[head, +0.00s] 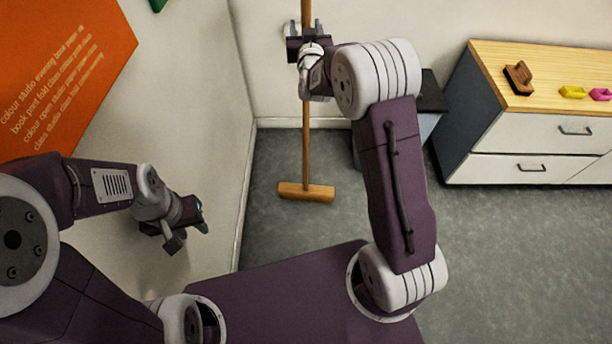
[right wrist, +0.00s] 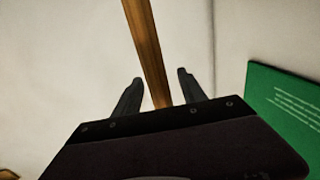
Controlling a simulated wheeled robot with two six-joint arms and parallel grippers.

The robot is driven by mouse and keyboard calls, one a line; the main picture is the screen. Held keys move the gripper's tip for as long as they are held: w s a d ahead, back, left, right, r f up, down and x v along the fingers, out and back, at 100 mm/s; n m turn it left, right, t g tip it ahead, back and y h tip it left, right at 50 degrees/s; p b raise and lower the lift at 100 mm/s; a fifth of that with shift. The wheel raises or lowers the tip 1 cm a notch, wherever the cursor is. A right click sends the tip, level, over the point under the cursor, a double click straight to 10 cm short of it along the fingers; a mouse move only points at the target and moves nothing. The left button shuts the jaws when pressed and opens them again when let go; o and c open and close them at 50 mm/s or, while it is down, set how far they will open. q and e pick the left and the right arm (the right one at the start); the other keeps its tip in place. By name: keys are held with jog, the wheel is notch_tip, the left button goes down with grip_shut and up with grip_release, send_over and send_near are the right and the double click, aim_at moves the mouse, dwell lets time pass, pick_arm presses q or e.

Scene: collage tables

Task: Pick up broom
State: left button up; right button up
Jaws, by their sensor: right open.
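The broom (head: 307,150) stands upright near the wall corner, with a long wooden handle and a wooden head (head: 306,192) on the floor. My right gripper (head: 305,30) is at the upper part of the handle. In the right wrist view the handle (right wrist: 148,50) passes between the two spread fingers of my right gripper (right wrist: 160,82), which is open.
A wooden-topped cabinet (head: 530,133) stands at the right, with a brown block (head: 518,78) and yellow and pink items on top. A grey bin (head: 425,122) is partly behind my right arm. An orange poster (head: 60,70) hangs on the left wall. Floor right of the broom is mostly clear.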

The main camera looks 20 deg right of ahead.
jog(key=shift+w+d, duration=0.2)
jog(key=shift+w, duration=0.8)
jog(key=shift+s, duration=0.1)
grip_shut()
dwell(0.4)
jog(key=shift+r, duration=0.1)
